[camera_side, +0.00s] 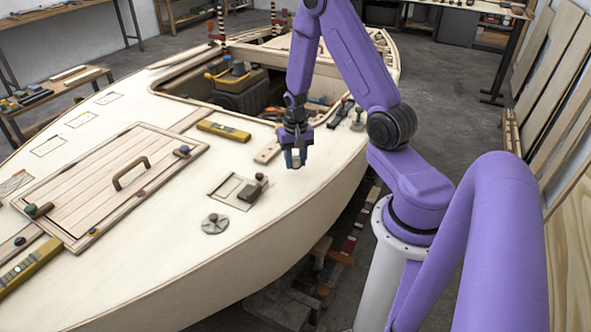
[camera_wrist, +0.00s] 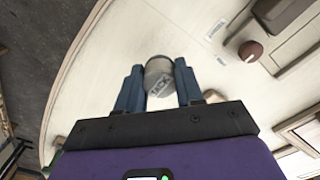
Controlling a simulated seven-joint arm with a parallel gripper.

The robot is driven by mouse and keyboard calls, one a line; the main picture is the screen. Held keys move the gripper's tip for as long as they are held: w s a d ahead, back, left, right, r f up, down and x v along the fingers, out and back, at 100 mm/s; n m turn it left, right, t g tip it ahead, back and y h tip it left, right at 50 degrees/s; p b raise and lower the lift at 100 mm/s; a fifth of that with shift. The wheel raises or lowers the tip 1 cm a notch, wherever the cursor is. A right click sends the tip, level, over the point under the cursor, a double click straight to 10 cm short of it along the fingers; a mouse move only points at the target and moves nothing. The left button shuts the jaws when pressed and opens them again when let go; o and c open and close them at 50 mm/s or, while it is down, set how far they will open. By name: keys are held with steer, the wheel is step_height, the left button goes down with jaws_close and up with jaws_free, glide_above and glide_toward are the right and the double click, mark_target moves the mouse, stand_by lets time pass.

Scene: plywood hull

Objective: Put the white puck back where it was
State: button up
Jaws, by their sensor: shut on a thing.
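My gripper (camera_side: 296,158) is over the pale plywood deck (camera_side: 300,205), near the hull's right edge, pointing down.
A small wooden block (camera_side: 267,152) lies just left of my gripper. A recessed square fitting (camera_side: 232,192) and a grey round disc with a knob (camera_side: 215,224) are nearer the camera. A yellow level (camera_side: 223,131) lies by the open cockpit. A hatch (camera_side: 95,185) with a handle is at left.

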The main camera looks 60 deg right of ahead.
mark_target(296, 169)
steer(key=shift+f, duration=1.85)
steer(key=shift+f, duration=0.2)
steer(key=o, duration=1.1)
steer(key=shift+r, duration=0.1)
